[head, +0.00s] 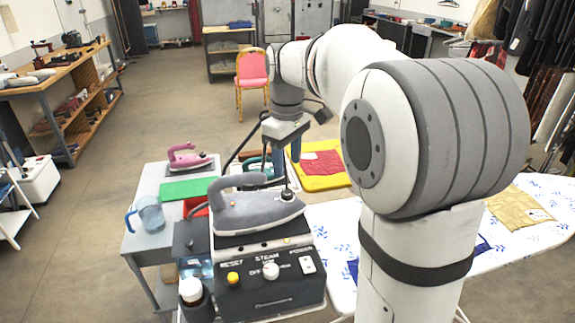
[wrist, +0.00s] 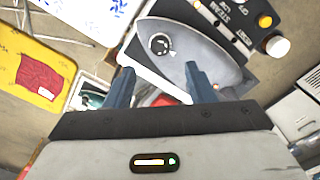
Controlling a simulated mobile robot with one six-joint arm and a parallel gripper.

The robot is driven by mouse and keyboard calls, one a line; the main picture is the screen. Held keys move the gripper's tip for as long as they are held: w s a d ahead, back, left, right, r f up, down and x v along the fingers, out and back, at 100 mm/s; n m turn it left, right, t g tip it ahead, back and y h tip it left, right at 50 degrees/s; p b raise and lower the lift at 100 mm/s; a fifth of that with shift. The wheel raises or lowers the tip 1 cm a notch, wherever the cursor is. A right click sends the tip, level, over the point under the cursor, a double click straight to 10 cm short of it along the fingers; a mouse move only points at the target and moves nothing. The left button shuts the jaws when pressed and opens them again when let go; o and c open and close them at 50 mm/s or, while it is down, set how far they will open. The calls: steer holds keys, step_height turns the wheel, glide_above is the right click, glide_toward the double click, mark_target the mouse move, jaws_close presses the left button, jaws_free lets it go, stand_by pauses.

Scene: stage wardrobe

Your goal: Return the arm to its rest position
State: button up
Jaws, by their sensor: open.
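My gripper (head: 286,162) hangs pointing down at the end of my bent arm, above and behind the steam station in the head view. Its two blue fingers stand apart in the wrist view (wrist: 158,72), with nothing held between them. A grey iron (head: 257,212) rests on top of the black steam station (head: 268,287). The iron (wrist: 186,50) also shows beyond the fingertips in the wrist view, apart from them as far as I can tell. My large arm link hides part of the right side of the head view.
A grey table (head: 145,245) holds a pink iron (head: 190,158), a green pad (head: 187,189) and a jug (head: 151,214). A patterned ironing board (head: 535,238) lies right, with gold cloth (head: 520,208). A yellow mat (head: 335,182) bears red cloth (head: 322,164). Open floor lies behind, around a pink chair (head: 252,68).

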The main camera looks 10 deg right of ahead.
steer(key=s+f+m+t, duration=0.1)
steer(key=s+f+m, duration=0.3)
steer(key=s, duration=0.6)
steer(key=s+f+m+t, duration=0.2)
steer(key=s+f+m, duration=0.2)
steer(key=s, duration=0.7)
steer(key=shift+s+d+f, duration=0.15)
steer(key=shift+s+d, duration=0.05)
steer(key=shift+s, duration=0.05)
